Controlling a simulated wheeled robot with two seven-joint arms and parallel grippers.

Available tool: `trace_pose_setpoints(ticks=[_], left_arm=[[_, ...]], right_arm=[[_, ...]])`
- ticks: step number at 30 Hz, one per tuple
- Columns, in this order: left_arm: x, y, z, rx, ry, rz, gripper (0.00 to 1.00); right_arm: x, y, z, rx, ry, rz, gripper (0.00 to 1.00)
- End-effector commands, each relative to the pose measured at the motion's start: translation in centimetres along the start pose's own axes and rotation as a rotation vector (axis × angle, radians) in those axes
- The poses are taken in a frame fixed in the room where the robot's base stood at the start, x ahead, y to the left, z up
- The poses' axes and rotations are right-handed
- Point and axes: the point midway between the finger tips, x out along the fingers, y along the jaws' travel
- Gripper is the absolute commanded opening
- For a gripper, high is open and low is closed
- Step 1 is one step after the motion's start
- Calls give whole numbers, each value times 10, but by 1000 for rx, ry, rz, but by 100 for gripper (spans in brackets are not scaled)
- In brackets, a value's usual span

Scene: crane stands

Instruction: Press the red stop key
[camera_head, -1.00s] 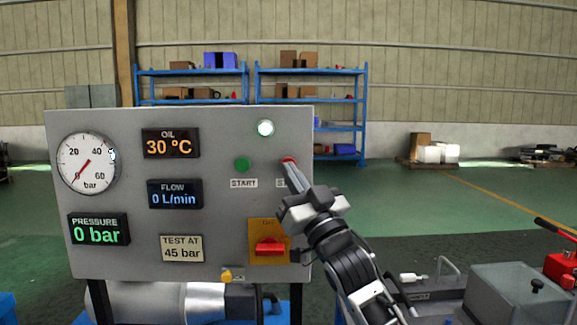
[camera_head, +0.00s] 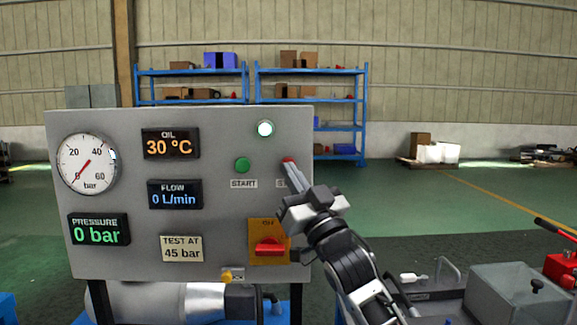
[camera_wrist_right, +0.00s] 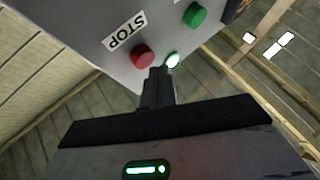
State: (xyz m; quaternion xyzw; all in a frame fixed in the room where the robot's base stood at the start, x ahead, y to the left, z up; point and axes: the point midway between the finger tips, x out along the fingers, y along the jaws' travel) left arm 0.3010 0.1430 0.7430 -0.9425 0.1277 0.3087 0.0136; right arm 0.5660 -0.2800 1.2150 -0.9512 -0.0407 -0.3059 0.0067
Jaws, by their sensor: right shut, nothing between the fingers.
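The red stop key (camera_head: 289,160) sits on the upper right of the grey control panel (camera_head: 210,130). My right gripper (camera_head: 291,168) is shut and empty, its fingertips at the key in the head view and covering part of it and of its label. In the right wrist view the red stop key (camera_wrist_right: 143,57) shows beside the STOP label, just left of the fingertips (camera_wrist_right: 158,72). I cannot tell whether the tips touch the key. My left gripper is not in view.
The green start key (camera_head: 242,165) is left of the stop key, with a lit white lamp (camera_head: 265,129) above. A red rotary switch (camera_head: 269,247) on a yellow plate is below. The gauge (camera_head: 87,163) and pressure display (camera_head: 97,230) read zero.

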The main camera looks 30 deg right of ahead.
Motion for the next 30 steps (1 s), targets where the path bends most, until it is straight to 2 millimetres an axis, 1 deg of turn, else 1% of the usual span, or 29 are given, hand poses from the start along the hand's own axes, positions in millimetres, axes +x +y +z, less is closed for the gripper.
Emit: trace_pose_setpoints(ticks=[5, 30], left_arm=[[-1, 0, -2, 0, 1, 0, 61], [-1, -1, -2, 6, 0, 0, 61]], right_arm=[[4, 3, 2, 0, 1, -1, 0], [8, 6, 5, 0, 0, -1, 0]])
